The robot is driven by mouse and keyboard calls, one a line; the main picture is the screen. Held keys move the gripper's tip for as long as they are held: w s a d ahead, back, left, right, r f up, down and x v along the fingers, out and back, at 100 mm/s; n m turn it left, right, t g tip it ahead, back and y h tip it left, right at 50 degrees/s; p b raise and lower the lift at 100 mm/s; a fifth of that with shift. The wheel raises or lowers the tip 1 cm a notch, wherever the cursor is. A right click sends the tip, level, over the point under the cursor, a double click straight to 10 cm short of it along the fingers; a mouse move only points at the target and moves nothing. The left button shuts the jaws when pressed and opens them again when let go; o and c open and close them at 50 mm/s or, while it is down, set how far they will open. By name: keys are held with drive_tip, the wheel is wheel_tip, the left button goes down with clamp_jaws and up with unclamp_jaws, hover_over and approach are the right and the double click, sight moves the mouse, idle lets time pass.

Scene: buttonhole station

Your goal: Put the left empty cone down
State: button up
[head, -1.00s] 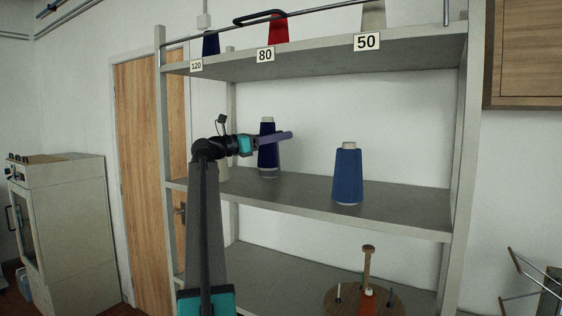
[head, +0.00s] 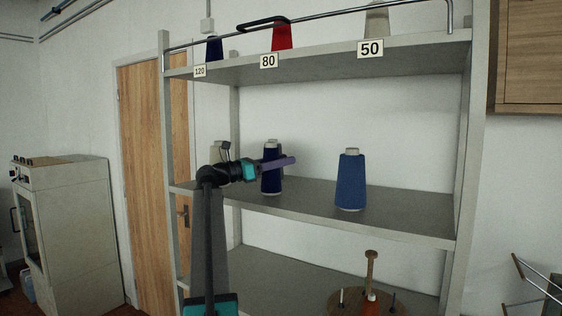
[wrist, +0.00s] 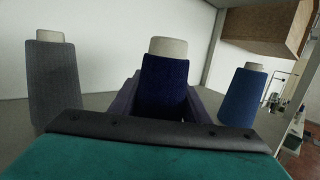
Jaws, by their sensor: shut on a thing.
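My gripper (head: 275,163) is shut on a dark navy cone (head: 271,182), which stands upright over the middle shelf (head: 310,206). The cone looks wound with thread, with a pale top and a pale base rim. In the wrist view the navy cone (wrist: 164,85) sits between my purple fingers, its lower part hidden by the gripper body. Its base is at or just above the shelf surface; I cannot tell whether it touches. A grey cone (wrist: 53,85) stands to its left, partly hidden by my arm in the head view.
A lighter blue cone (head: 350,182) stands on the shelf to the right, with clear room between. The upper shelf (head: 320,63) has labels 120, 80 and 50, cones and a rail. A wooden stand (head: 370,290) is below. A shelf post (head: 168,140) stands at left.

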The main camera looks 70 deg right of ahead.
drive_tip(key=shift+f, duration=0.2)
drive_tip(key=o, duration=1)
drive_tip(key=shift+o, duration=0.2)
drive_tip(key=shift+r, duration=0.1)
drive_tip(key=b+v, duration=0.3)
drive_tip(key=v, duration=0.9)
